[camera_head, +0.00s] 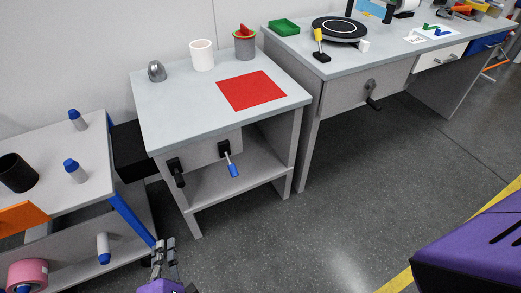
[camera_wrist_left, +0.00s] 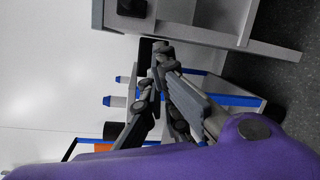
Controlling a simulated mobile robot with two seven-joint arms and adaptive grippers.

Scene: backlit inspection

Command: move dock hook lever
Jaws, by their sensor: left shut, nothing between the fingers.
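Two levers show on the front panel of the small grey table in the head view: one with a black handle (camera_head: 176,173) and one with a blue handle (camera_head: 231,165). Both hang downward. A black block (camera_head: 134,150) sits between this table and the cart at left. I cannot tell which of these parts is the dock hook lever. My left gripper (camera_head: 165,247) is at the bottom of the head view, below and left of both levers, apart from them. In the left wrist view its fingers (camera_wrist_left: 160,75) are shut and empty. My right gripper is not seen.
The cart (camera_head: 95,188) at left carries blue-capped bottles (camera_head: 76,120) and a black cup (camera_head: 17,173). A blue post (camera_head: 131,218) stands near my left gripper. The small table (camera_head: 190,110) holds a red mat (camera_head: 251,90). A long bench (camera_head: 375,60) has a dark crank (camera_head: 371,92). Floor in front is clear.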

